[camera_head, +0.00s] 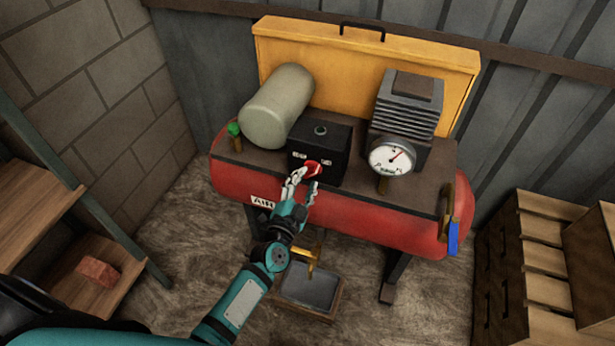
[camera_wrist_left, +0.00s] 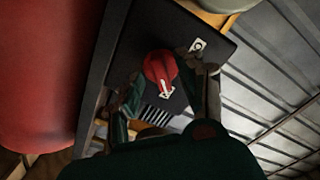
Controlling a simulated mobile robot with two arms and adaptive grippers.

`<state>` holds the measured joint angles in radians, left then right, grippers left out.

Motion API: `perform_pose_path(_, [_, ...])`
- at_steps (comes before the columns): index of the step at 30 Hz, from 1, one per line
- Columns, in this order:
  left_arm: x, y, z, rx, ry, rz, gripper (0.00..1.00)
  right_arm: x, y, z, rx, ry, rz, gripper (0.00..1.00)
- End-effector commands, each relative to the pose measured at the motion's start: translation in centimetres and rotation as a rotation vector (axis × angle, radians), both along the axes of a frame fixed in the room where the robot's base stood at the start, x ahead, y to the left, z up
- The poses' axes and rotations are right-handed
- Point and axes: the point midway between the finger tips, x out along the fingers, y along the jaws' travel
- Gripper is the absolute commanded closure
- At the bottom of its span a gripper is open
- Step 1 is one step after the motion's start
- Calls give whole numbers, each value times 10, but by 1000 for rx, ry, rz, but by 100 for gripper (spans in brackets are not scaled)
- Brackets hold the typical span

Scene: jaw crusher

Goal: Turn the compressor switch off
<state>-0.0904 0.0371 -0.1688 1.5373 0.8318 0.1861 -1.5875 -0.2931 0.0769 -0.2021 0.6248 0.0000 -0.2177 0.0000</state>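The compressor (camera_head: 350,215) is a red horizontal tank with a black switch box (camera_head: 335,135) on its top plate. A red rotary switch (camera_head: 313,168) sits on the front face of the box. In the left wrist view the fingers (camera_wrist_left: 165,88) are spread around the knob; contact is unclear. My right gripper is not in view.
A pressure gauge (camera_head: 392,157) and a finned motor (camera_head: 405,105) stand right of the box. A grey-green cylinder (camera_head: 278,105) is at left. A yellow panel (camera_head: 345,65) is behind. Wooden shelves (camera_head: 35,205) and drawers (camera_head: 530,265) flank the floor.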

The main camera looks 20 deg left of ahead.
Motion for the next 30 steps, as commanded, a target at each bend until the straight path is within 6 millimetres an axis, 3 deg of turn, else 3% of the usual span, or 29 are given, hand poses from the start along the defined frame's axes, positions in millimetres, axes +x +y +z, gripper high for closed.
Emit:
perform_pose_path(6, [20, -1, -1, -1, 0, 0, 62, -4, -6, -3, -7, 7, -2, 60])
perform_pose_path(15, [23, -1, 0, -1, 0, 0, 62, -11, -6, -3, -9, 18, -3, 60])
perform_pose_path(24, [23, -1, 0, -1, 0, 0, 98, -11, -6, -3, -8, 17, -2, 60])
perform_pose_path(30, [22, -1, 0, -1, 1, -1, 100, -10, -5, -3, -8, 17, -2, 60])
